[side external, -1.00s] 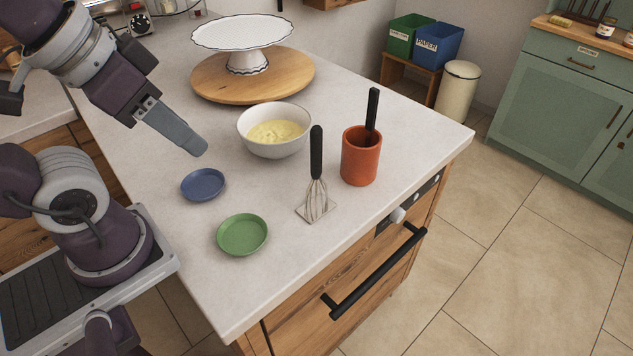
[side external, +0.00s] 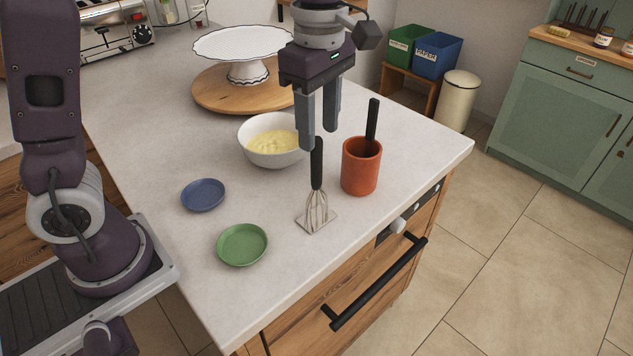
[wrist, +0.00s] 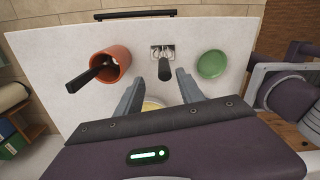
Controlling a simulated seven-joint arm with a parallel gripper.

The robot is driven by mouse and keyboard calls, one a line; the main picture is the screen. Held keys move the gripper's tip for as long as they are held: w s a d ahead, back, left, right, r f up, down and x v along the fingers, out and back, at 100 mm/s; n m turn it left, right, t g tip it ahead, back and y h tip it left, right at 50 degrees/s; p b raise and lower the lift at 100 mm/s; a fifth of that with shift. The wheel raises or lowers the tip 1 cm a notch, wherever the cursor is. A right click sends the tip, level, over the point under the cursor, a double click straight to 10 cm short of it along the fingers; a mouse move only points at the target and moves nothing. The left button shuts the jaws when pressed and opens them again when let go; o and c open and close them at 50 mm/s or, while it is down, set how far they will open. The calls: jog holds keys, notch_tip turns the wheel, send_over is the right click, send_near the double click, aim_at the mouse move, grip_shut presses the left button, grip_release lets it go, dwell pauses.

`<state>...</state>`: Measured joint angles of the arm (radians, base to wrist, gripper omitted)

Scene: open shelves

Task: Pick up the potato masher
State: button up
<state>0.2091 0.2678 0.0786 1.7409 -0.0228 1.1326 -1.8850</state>
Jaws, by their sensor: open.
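The potato masher (side external: 317,190) stands upright on the counter, with a black handle on top and a wire head with a flat plate at the bottom. My gripper (side external: 318,142) is open and points down, its fingertips around the height of the handle's top. In the wrist view the masher (wrist: 165,68) shows ahead of the gap between the fingers of my gripper (wrist: 157,85). Nothing is held. Whether the fingers touch the handle cannot be told, but in the wrist view they look apart from it.
An orange crock (side external: 360,172) with a black-handled utensil stands right of the masher. A white bowl of yellow food (side external: 262,155) is behind it. A green plate (side external: 242,245) and blue plate (side external: 203,195) lie left. A cake stand (side external: 243,45) on a wooden board is at the back.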

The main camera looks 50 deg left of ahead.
aim_at(316, 187)
jog(key=f, duration=0.7)
jog(key=shift+s+d, duration=0.15)
jog(key=shift+s, duration=0.25)
grip_shut()
